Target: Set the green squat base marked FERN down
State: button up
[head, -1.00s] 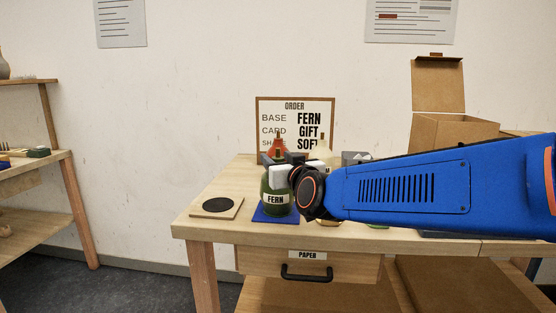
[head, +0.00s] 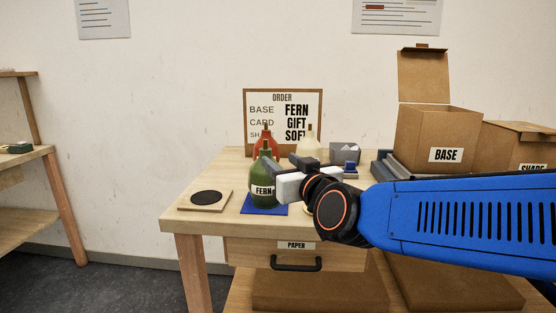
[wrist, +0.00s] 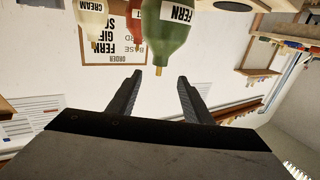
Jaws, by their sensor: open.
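The green squat base marked FERN (head: 262,188) stands upright on a blue mat (head: 272,210) near the front left of the table. It also shows inverted in the wrist view (wrist: 168,35), ahead of my fingers. My gripper (head: 290,165) is just right of the base in the head view. In the wrist view my gripper (wrist: 160,78) has its two dark fingers spread with nothing between them. The base is beyond the fingertips and free of them.
A red base (head: 267,142) and a cream base (head: 307,147) stand behind, before the order sign (head: 283,115). A board with a black disc (head: 206,199) lies left. A cardboard box marked BASE (head: 432,140) stands open at right. The PAPER drawer (head: 295,255) is shut.

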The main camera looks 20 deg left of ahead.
jog(key=shift+s+d, duration=0.15)
jog(key=s+d+f+m+g+h, duration=0.15)
jog(key=d+f, duration=0.25)
jog(key=d, duration=0.5)
jog(key=d+f+g+h, duration=0.1)
jog(key=d+f+h, duration=0.1)
jog(key=d+f, duration=0.5)
jog(key=s+d+f+m+g+h, duration=0.1)
jog(key=d+f+h, duration=0.1)
jog(key=d, duration=0.8)
jog(key=s+d+f+m+g+h, duration=0.2)
jog(key=s+d+f, duration=0.4)
jog(key=s+d, duration=0.3)
jog(key=s+d+f+m+g+h, duration=0.3)
jog(key=s+d+f, duration=0.4)
jog(key=d, duration=0.5)
jog(key=shift+s+d+f+h, duration=0.2)
jog(key=shift+s+h, duration=0.35)
jog(key=shift+s, duration=0.55)
jog(key=shift+m+g, duration=0.25)
